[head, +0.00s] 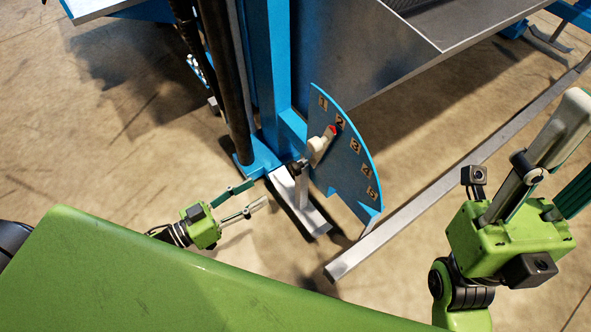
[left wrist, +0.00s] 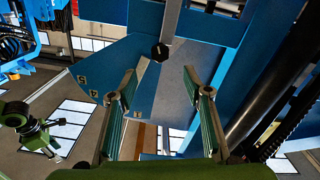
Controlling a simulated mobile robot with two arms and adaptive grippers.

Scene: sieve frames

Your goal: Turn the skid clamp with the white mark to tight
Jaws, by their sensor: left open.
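A blue quarter-round plate (head: 345,165) is numbered 1 to 5. A pale lever with a red tip (head: 320,147) lies over it near the 2. Below is a grey upright piece with a dark knob (head: 297,168), above a grey skid foot (head: 303,210). In the left wrist view a black knob (left wrist: 159,52) sits on a grey bar. I cannot make out a white mark for certain. My left gripper (head: 259,192) is open and empty, left of the skid foot. Its fingers (left wrist: 160,78) point toward the black knob, apart from it. My right gripper (head: 565,145) is at the right; its jaw opening is unclear.
A blue post (head: 268,70) and a black cylinder (head: 222,75) rise behind the foot. A long grey bar (head: 440,190) runs diagonally on the right. A metal sheet (head: 350,45) overhangs at the back. The floor left of my left gripper is clear.

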